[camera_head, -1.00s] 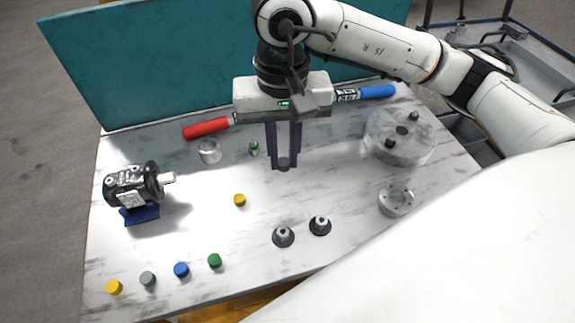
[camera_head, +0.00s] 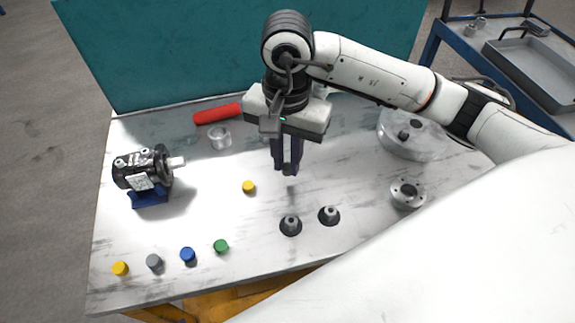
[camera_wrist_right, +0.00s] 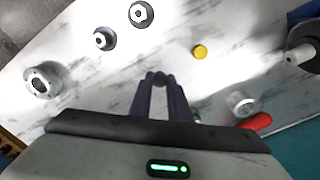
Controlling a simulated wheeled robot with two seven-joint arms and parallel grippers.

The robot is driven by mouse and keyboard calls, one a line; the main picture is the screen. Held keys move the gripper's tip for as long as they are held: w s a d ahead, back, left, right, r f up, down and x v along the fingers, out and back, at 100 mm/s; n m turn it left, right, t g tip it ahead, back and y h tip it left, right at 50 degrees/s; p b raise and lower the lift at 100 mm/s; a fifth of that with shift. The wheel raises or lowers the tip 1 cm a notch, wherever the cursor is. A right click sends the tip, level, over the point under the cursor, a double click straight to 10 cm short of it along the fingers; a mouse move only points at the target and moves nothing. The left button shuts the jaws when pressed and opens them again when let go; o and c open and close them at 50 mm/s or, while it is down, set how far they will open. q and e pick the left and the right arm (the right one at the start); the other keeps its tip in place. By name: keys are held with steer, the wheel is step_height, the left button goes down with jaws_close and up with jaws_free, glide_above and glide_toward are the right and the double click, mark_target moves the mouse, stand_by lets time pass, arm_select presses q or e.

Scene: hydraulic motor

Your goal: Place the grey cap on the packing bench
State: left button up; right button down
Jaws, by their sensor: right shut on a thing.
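My right gripper (camera_head: 287,170) hangs above the middle of the marble-patterned bench (camera_head: 215,215), between the yellow cap and the round metal parts. In the right wrist view its fingers (camera_wrist_right: 160,84) are closed on a small dark grey piece (camera_wrist_right: 160,77) at the tips, which looks like a grey cap. In the head view this piece is hard to make out. Another grey cap (camera_head: 154,261) stands on the bench at the front left, between a yellow cap (camera_head: 120,268) and a blue cap (camera_head: 187,255). My left gripper is not in view.
A green cap (camera_head: 221,246) ends the front row. A motor (camera_head: 142,170) stands at left; a yellow cap (camera_head: 248,187) lies mid-bench. Two dark fittings (camera_head: 290,225), a flange (camera_head: 407,195) and a large disc (camera_head: 412,138) stand right. A red-handled tool (camera_head: 216,114) lies behind. A blue trolley (camera_head: 440,45) stands beyond.

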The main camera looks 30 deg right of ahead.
mark_target(287, 168)
steer(key=shift+f, duration=1.65)
steer(key=c, duration=1.7)
jaws_free()
steer(key=shift+o, duration=0.2)
steer(key=shift+r, duration=0.1)
steer(key=shift+r, duration=0.2)
step_height(287, 168, up, 12)
steer(key=shift+f, duration=0.1)
